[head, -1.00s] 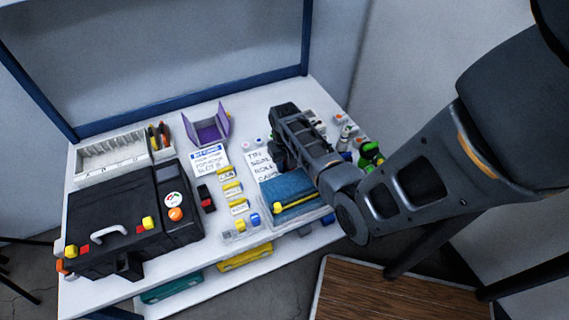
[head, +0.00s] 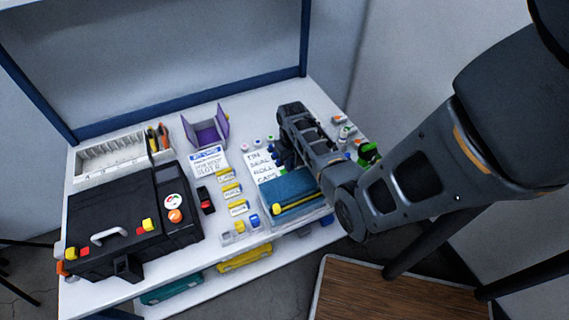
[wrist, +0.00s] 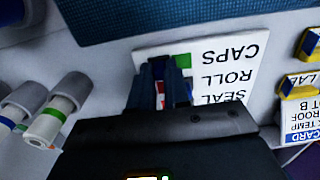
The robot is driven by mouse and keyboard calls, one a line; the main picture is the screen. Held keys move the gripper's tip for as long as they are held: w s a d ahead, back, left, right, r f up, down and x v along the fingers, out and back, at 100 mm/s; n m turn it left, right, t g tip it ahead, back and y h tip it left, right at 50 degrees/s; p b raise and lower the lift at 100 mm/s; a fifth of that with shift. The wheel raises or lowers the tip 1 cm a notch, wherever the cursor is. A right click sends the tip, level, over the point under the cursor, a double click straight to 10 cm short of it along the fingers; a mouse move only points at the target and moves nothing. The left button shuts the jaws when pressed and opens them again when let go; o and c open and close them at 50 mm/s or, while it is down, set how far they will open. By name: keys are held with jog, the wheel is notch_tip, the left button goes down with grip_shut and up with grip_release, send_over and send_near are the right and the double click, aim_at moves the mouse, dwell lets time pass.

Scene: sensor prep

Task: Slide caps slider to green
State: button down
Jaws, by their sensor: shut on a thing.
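The white checklist card (head: 258,160) lies on the bench, with the words TIN, SEAL, ROLL and CAPS. In the wrist view the card (wrist: 225,72) appears upside down, with the CAPS row at the top. A green patch (wrist: 183,60) shows at the CAPS row, just right of my fingertips. Red and blue bits show between and beside the fingers lower down. My gripper (wrist: 165,68) is shut on the caps slider at the CAPS end of the card; its fingers hide the slider. In the head view my gripper (head: 284,157) is at the card's right side.
A blue cloth-like pad (head: 292,188) with a yellow strip lies in front of the card. Yellow-clipped labels (head: 231,189) and a black case (head: 125,225) are to the left.

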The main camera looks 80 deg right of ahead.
aim_at(292, 165)
jog(key=shift+s+d, duration=0.15)
jog(key=shift+s, duration=0.05)
jog(key=c, duration=1.1)
grip_release()
jog(key=shift+r, duration=3.9)
